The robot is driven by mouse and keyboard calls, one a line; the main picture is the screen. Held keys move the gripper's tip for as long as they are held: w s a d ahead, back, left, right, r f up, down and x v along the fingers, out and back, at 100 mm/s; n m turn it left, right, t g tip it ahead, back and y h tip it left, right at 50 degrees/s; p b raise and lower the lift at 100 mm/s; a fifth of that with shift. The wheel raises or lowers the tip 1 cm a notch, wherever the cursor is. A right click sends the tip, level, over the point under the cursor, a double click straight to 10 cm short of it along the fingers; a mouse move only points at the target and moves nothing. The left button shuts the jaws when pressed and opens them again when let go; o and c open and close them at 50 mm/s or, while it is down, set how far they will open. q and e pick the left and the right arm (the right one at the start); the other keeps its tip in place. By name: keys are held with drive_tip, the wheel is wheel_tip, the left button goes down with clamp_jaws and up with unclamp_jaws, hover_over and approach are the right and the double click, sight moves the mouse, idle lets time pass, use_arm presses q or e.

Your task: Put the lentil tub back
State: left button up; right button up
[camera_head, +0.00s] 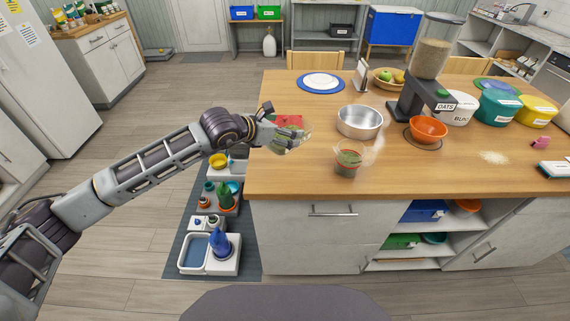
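A small clear tub (348,164) with green-brown contents stands upright near the front edge of the wooden table, left of its middle. It may be the lentil tub; I can read no lentil label on it. A faint clear shape shows just to its right. My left gripper (297,138) is over the table's left front part, left of the clear tub and apart from it. Something pale and see-through shows around its fingers, so I cannot tell whether it holds anything. My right gripper is not in view.
A metal bowl (360,121) stands behind the tub. An orange bowl (428,129) sits below the oats dispenser (433,60). White (459,110), teal (497,108) and yellow (537,112) labelled tubs stand at the right. A red mat (288,121) lies by my gripper. The front centre is clear.

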use_arm(q)
wheel_tip(320, 180, down, 5)
drive_tip(key=shift+f+p, duration=0.2)
drive_tip(key=shift+p, duration=0.2)
drive_tip(key=shift+f, duration=0.35)
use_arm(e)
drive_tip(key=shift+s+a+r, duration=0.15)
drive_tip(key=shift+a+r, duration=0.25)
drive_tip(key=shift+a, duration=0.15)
use_arm(q)
drive_tip(key=shift+f, duration=0.1)
drive_tip(key=shift+f, duration=1.7)
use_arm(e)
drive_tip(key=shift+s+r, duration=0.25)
use_arm(q)
drive_tip(key=shift+f, duration=0.2)
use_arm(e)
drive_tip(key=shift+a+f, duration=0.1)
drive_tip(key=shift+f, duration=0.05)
use_arm(q)
drive_tip(key=o, duration=0.8)
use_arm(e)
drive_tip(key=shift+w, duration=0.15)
